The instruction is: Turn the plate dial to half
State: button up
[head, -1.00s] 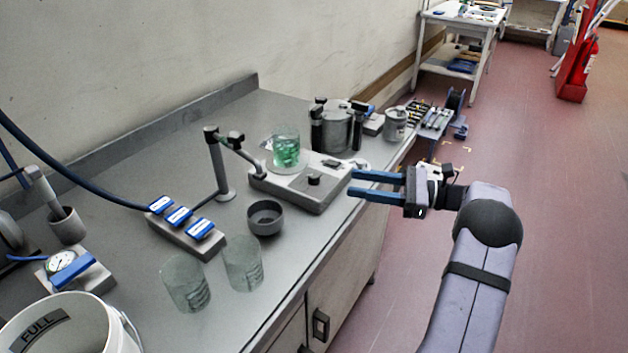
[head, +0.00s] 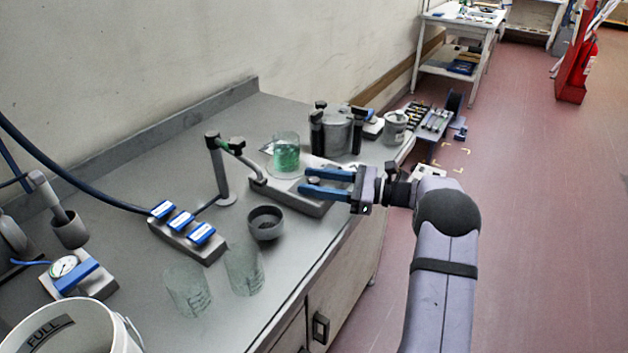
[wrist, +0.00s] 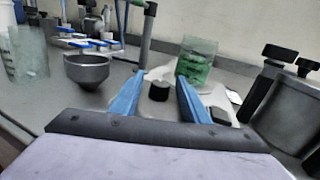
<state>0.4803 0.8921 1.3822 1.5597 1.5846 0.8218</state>
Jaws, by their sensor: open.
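The hot plate (head: 262,186) is a grey, low box on the bench, with a beaker of green liquid (head: 286,157) standing at its back. Its dark round dial (wrist: 159,91) shows in the wrist view between my two blue fingers, a little beyond their tips. The dial's markings are too small to read.
A dark bowl (head: 266,230) and two clear beakers (head: 189,290) stand left of the plate. A grey pot (head: 337,134) with black clamps is behind my gripper. A post (head: 221,172) with a side arm stands left of the plate. Blue-handled valves (head: 182,222) lie further left.

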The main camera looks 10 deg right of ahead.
jog(key=shift+a, duration=0.1)
jog(key=shift+c, duration=0.2)
grip_shut()
